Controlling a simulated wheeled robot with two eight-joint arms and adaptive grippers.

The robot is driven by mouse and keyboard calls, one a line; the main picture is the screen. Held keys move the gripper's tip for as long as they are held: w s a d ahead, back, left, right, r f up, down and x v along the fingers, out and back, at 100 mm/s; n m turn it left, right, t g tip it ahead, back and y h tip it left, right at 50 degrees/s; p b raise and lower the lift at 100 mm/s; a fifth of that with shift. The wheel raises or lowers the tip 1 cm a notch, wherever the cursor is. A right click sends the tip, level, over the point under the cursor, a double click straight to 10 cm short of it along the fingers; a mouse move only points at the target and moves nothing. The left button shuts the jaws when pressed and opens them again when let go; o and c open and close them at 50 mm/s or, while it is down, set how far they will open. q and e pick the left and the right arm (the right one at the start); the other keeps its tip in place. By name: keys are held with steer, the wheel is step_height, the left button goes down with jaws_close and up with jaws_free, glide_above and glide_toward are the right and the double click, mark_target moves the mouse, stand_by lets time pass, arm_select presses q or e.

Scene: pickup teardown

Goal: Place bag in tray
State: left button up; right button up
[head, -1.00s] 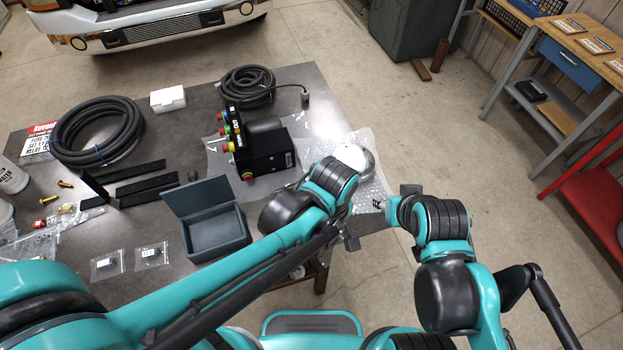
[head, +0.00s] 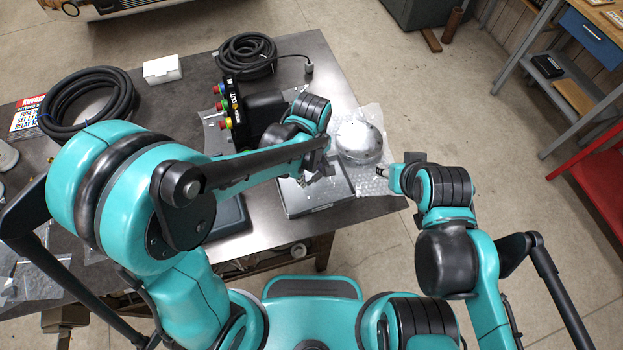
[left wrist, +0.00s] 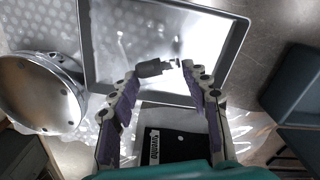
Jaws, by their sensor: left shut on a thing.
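The tray is a shallow grey metal tray (head: 343,182) near the front edge of the table. It fills the upper middle of the left wrist view (left wrist: 240,45). My left gripper (head: 322,168) is over the tray in the head view, pointing down. In the left wrist view its purple-padded fingers (left wrist: 160,75) are shut on a clear bag with a dark cylindrical piece (left wrist: 153,68) in it. The bag's film is hard to make out against the shiny tray, and I cannot tell whether it touches the tray floor. My right gripper (head: 402,172) is to the right of the tray, its jaws unclear.
A shiny round metal housing (head: 360,142) lies on bubble wrap beside the tray. A black control box with coloured buttons (head: 230,105) stands behind my left arm. Coiled black hoses (head: 90,100) and a white box (head: 162,69) are farther back. An open dark grey box (head: 232,217) is left of the tray.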

mark_target(311, 180)
arm_select(q)
steer(key=shift+f+b, duration=0.55)
steer(key=shift+f, duration=1.4)
steer(key=shift+f, duration=0.2)
steer(key=o, duration=0.9)
steer(key=shift+o, duration=0.2)
steer(key=shift+r, duration=0.1)
